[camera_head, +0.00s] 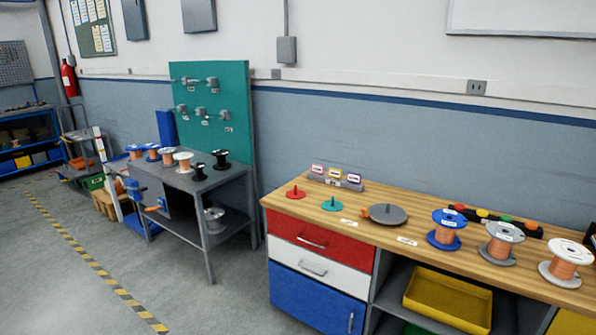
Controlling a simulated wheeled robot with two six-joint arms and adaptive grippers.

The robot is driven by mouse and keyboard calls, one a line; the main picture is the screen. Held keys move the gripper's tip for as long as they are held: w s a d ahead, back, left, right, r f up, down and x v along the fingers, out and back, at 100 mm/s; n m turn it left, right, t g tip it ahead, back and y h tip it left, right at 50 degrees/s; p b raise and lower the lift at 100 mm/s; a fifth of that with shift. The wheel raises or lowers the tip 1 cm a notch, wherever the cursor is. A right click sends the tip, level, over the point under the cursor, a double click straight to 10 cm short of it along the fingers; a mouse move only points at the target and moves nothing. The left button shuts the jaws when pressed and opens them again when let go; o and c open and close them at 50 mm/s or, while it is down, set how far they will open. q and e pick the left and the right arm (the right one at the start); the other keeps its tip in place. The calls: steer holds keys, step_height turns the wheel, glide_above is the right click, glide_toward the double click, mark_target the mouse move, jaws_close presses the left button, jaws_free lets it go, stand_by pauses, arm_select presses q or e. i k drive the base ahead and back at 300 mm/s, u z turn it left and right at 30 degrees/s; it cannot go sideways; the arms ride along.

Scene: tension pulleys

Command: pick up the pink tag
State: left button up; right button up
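A small grey holder (346,184) stands at the back left of the wooden workbench, with a few small upright tags in it. The leftmost tag (318,170) looks pinkish with a pale face. The tags beside it look purple and dark blue with yellowish faces. They are too small for me to read or to be sure of their colours. Neither of my grippers is in view.
The wooden workbench (385,240) also holds red (296,192) and teal (332,204) discs with pegs, a grey disc (387,214), and blue (446,230), grey (500,243) and white (566,262) spools. A grey table (215,180) with spools stands left. Floor is clear in front.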

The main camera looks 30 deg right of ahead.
mark_target(318, 169)
steer(key=i, duration=1.35)
steer(key=z, duration=0.55)
steer(key=i, duration=0.95)
steer(key=z, duration=0.8)
